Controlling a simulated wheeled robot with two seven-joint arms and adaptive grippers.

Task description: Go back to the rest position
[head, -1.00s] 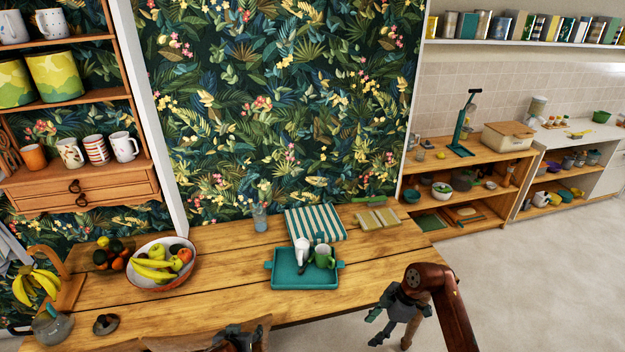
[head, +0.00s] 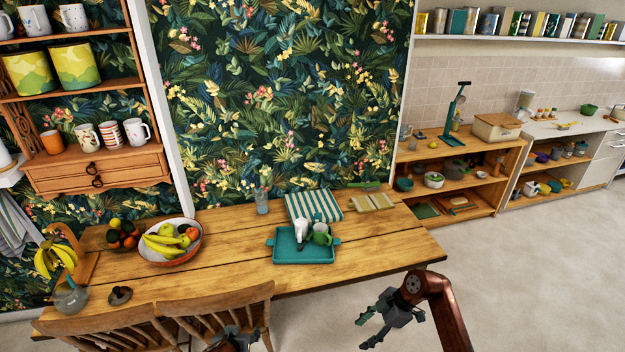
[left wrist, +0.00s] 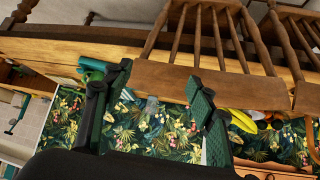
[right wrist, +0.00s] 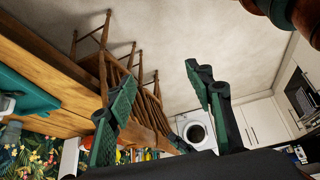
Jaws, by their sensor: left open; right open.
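My right gripper (head: 376,322) is open and empty, held over the floor to the right of the table's front edge. In the right wrist view its fingers (right wrist: 158,105) stand wide apart with nothing between them. My left gripper (head: 236,342) is at the bottom edge of the head view, in front of a chair and mostly cut off. In the left wrist view its fingers (left wrist: 160,100) are apart and empty. Both grippers are clear of the table (head: 375,262).
Two wooden chairs (head: 232,297) stand at the table's front. On the table are a teal tray (head: 290,253) with a green mug (head: 321,235), a fruit bowl (head: 170,260), a striped cloth-like item (head: 313,206) and a glass (head: 262,201). The floor (head: 530,280) at right is open.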

